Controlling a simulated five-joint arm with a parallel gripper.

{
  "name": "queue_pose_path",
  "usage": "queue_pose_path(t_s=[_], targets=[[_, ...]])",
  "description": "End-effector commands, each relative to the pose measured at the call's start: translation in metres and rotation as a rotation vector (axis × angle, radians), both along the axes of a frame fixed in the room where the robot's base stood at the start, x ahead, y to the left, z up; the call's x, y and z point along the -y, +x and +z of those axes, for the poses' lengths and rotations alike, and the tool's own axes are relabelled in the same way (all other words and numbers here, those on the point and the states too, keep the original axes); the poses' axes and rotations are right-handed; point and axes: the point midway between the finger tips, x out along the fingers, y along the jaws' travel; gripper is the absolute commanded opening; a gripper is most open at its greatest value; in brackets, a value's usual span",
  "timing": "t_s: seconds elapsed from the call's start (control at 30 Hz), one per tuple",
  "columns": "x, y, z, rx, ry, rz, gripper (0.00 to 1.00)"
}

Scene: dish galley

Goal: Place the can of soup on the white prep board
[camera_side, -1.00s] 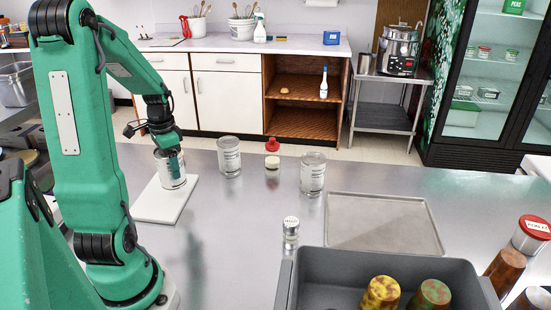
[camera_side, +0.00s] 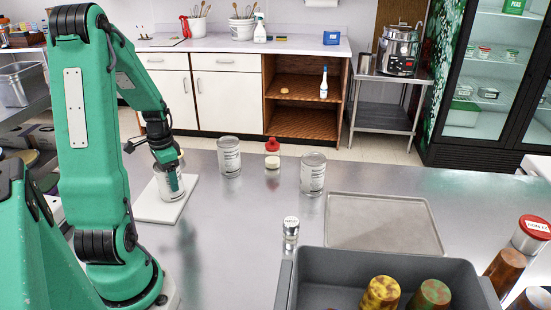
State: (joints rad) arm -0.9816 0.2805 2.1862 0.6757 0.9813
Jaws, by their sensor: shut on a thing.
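The can (camera_side: 163,189) is a pale metal cylinder with a printed label; the text is too small to read. My gripper (camera_side: 174,176) is shut on it from above, with a green finger across its front. The can is upright over the white prep board (camera_side: 149,208) at the left of the table. Its base looks at or very near the board's surface; I cannot tell for certain that they touch.
Two similar cans (camera_side: 229,157) (camera_side: 313,175) and a red-capped bottle (camera_side: 272,155) stand right of the board. A small shaker (camera_side: 291,230), a flat tray (camera_side: 385,226) and a grey bin (camera_side: 375,262) lie nearer the front right. The table's middle is clear.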

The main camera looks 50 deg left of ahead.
Motion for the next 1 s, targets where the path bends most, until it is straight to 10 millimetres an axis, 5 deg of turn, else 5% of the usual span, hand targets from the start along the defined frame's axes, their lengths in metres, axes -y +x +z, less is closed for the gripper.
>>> queue_pose_path(t_s=[0.37, 0.4, 0.5, 1.0], targets=[[-0.0005, 0.0003, -0.0025, 0.001, 0.001, 0.0, 0.3], [-0.0001, 0.0001, -0.0026, 0.0, 0.001, 0.0, 0.75], [-0.0001, 0.0001, -0.0025, 0.0, 0.001, 0.0, 0.89], [-0.0008, 0.0006, 0.0059, 0.002, 0.004, 0.0, 0.89]])
